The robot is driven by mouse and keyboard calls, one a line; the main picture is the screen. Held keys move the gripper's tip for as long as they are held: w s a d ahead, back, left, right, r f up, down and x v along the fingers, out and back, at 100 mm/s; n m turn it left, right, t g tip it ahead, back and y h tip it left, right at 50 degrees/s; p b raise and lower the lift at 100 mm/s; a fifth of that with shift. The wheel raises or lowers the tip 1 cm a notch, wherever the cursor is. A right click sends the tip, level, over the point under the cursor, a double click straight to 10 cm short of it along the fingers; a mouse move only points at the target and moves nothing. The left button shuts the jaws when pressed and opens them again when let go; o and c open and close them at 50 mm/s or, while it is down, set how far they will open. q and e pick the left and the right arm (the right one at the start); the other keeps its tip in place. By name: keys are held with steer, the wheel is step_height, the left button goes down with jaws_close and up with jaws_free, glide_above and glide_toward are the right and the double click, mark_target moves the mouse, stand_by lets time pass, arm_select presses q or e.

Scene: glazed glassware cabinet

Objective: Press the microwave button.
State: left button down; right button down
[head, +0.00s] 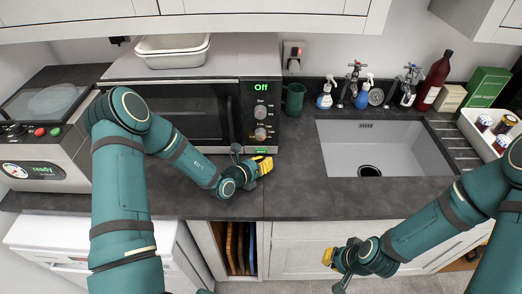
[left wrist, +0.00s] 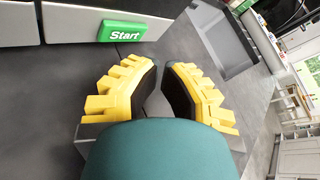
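The microwave (head: 180,97) stands on the dark counter, its display reading "Off". Its green button (head: 262,151) is at the bottom of the control panel, below two knobs. In the left wrist view the green "Start" button (left wrist: 122,29) shows at upper left, beyond my fingertips. My left gripper (head: 268,164) is just in front of and below the button, over the counter, with a visible gap to it. In the wrist view its yellow fingers (left wrist: 160,68) are drawn close together with nothing between them. My right gripper (head: 328,257) hangs low in front of the cabinets; its fingers are too small to judge.
A green mug (head: 294,98) stands right of the microwave. The sink (head: 380,146) lies further right, with soap bottles and taps behind it. White containers (head: 172,50) sit on the microwave. Another appliance (head: 45,160) stands at left. The counter before the sink is clear.

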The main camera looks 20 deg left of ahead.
mark_target(264, 177)
arm_select(q)
steer(key=shift+s+d+p, duration=0.2)
steer(key=shift+s+d, duration=0.05)
steer(key=shift+s, duration=0.5)
steer(key=shift+s+d+p, duration=0.15)
steer(key=shift+s+d, duration=0.05)
steer(key=shift+s, duration=0.5)
